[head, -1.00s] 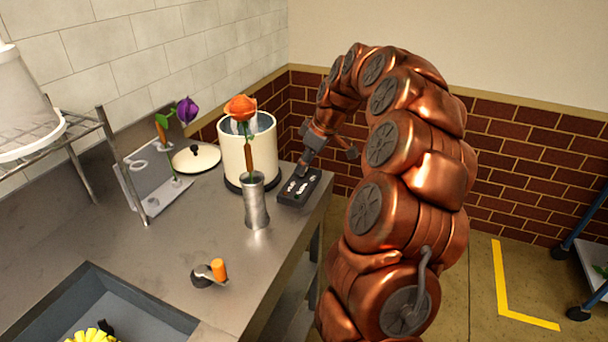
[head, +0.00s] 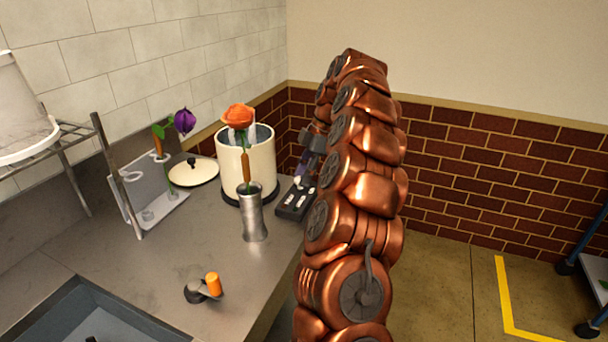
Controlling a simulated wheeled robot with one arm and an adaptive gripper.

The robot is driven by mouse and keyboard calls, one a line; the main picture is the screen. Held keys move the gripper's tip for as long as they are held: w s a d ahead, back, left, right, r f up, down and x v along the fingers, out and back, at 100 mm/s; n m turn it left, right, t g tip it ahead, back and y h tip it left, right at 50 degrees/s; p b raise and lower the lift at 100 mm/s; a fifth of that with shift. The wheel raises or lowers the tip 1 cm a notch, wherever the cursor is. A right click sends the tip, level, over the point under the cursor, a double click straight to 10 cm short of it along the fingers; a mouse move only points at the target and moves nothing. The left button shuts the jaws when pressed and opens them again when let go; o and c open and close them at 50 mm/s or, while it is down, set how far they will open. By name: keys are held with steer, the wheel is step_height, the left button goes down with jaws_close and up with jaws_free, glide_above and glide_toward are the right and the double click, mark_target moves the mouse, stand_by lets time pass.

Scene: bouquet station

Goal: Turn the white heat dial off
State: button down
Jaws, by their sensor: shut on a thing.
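A dark control box (head: 293,206) with several small white parts on its top sits at the counter's right edge, beside the cream pot. The white heat dial (head: 298,182) seems to be the one at the box's far end, partly covered by my fingers. My gripper (head: 301,173) points down at that end, shut on what looks like this dial. The fingertips are small and partly hidden by my copper arm, so the dial's angle cannot be read.
A cream pot (head: 232,167) stands left of the box, and a metal vase (head: 252,215) with an orange flower (head: 238,116) stands in front. A lid (head: 193,171), a purple flower (head: 184,121) and an orange-handled tool (head: 212,285) are further left. The front counter is mostly clear.

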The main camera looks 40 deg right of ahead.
steer(key=shift+a+f+n, duration=0.15)
steer(key=shift+a+n, duration=0.1)
steer(key=shift+n, duration=0.15)
steer(key=c, duration=1.1)
jaws_free()
steer(key=o, duration=0.3)
steer(key=shift+d, duration=0.1)
steer(key=shift+m, duration=0.4)
